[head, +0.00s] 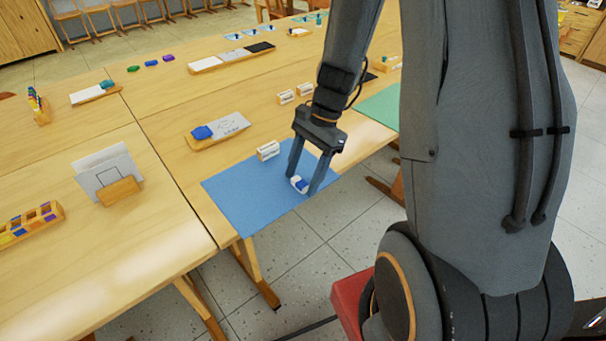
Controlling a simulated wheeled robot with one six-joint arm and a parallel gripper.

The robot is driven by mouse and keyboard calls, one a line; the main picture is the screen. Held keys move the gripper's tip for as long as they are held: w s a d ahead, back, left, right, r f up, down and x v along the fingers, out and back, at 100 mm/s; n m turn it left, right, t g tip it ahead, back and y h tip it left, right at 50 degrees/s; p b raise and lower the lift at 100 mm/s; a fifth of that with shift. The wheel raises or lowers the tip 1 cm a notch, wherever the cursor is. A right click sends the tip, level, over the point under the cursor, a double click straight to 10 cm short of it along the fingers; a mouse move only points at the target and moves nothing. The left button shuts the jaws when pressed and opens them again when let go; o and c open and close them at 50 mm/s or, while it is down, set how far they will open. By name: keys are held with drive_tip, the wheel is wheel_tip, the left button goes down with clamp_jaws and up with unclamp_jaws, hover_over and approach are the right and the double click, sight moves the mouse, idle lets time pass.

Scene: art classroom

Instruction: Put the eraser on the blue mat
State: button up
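The blue mat (240,197) lies flat at the near edge of the right-hand table. My gripper (301,185) points down over the mat's right part, near its front edge. The eraser (299,184), white and blue, is between the two fingertips and fills the gap between them. The gripper looks shut on it. The eraser is at or just above the mat; I cannot tell whether it touches. The fingers hide part of it.
A small white-sided block in a wooden holder (268,150) stands at the mat's far edge. A wooden tray (200,142) with a blue item and grey card lies behind. A green mat (382,106) lies to the right. The mat's left part is clear.

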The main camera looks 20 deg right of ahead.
drive_tip(key=v, duration=1.2)
drive_tip(key=s+a+f+n+t+h, duration=0.1)
drive_tip(key=s+a+n+h, duration=0.3)
drive_tip(key=s+n, duration=0.7)
drive_tip(key=a+n, duration=0.1)
drive_tip(key=n, duration=0.2)
drive_tip(key=shift+s+f, duration=0.25)
drive_tip(key=shift+f, duration=0.05)
drive_tip(key=shift+s+a+r+p, duration=0.1)
drive_tip(key=shift+a+r+p, duration=0.25)
drive_tip(key=shift+a, duration=0.2)
